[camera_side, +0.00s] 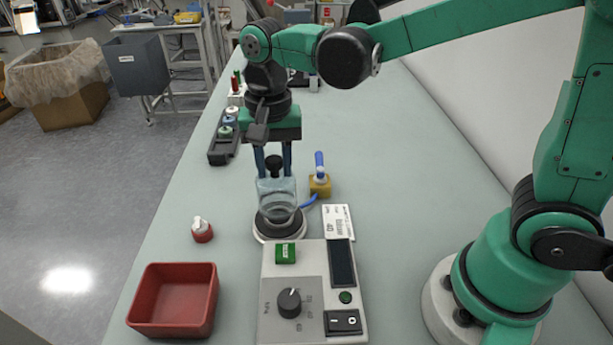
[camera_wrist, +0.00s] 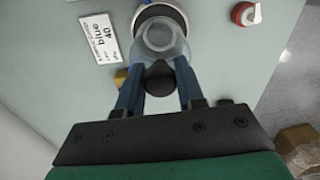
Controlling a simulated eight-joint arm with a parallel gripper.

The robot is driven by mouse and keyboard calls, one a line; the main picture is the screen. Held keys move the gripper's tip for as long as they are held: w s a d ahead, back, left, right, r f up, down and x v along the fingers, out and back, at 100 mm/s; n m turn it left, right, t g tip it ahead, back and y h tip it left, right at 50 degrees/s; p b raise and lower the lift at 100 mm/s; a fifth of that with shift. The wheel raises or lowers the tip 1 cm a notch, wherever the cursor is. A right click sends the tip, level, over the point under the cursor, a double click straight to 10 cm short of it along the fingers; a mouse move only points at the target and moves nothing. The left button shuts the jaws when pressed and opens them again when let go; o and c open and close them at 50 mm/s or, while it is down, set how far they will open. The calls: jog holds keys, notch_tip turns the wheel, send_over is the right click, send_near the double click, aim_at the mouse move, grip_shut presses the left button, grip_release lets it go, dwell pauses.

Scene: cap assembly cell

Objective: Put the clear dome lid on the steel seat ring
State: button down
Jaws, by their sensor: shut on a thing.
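The clear dome lid (camera_side: 277,198) has a black knob on top and looks upright. My gripper (camera_side: 275,172) is shut on it, one blue finger on each side of the knob. The steel seat ring (camera_side: 280,239), pale with a dark inner part, is directly below the lid in the side view. The lid's lower edge overlaps the ring there, and I cannot tell whether they touch. In the wrist view the lid (camera_wrist: 162,42) covers part of the ring (camera_wrist: 163,10), and my gripper (camera_wrist: 158,75) is around the black knob.
A control box (camera_side: 307,291) with a dial and switches stands just in front of the ring. A red tray (camera_side: 172,299) is front left, with a small red-and-white part (camera_side: 202,231) behind it. A yellow block with a blue lever (camera_side: 320,184) and a label card (camera_side: 338,222) are close right.

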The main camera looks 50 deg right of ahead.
jog(key=shift+f, duration=0.8)
jog(key=shift+f, duration=0.2)
jog(key=shift+f, duration=0.2)
jog(key=shift+f, duration=0.25)
dwell(0.7)
jog(key=shift+c, duration=2.4)
grip_release()
